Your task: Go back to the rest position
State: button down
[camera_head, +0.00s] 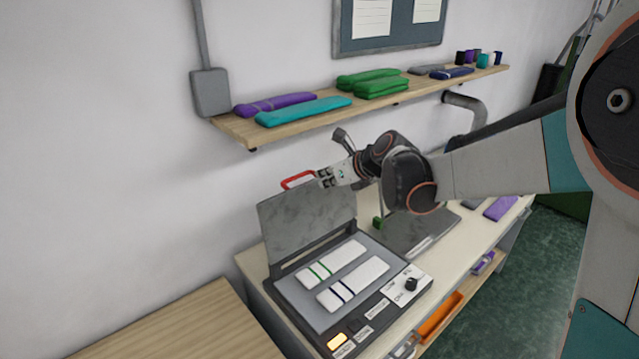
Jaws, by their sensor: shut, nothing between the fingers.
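My gripper (328,178) is at the end of my arm, which reaches in from the right. It is above the bench, close to the top edge of the raised lid (305,228) of the press machine (381,323) and near a red handle (298,180). Its fingers are small in this view and look shut, with nothing seen between them. I cannot tell whether it touches the red handle. Two white knitted strips, one with green stripes (330,264) and one with dark blue stripes (352,283), lie on the machine's grey bed.
A wall shelf (410,98) above holds folded purple (274,104), teal (303,111) and green (380,87) textiles. A grey plate (425,234) and a purple piece (500,208) lie further along the bench. An orange drawer (440,315) shows below. A wooden tabletop (185,325) is at front left.

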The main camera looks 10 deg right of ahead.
jog(key=s+d+f+n+h+b, duration=0.2)
jog(key=s+d+f+n+b, duration=0.1)
jog(key=s+n, duration=0.6)
jog(key=s+d+f+n+g+h+b, duration=0.1)
jog(key=s+d+f+n+b, duration=0.3)
jog(key=s+n, duration=0.6)
jog(key=s+d+f+n+h+b, duration=0.3)
jog(key=s+n, duration=0.7)
jog(key=s, duration=0.6)
notch_tip(320, 180, down, 2)
jog(key=shift+s+d+f+g+b, duration=0.1)
jog(key=shift+s+d+g+b, duration=0.2)
jog(key=shift+s+g+b, duration=0.15)
jog(key=shift+w, duration=0.1)
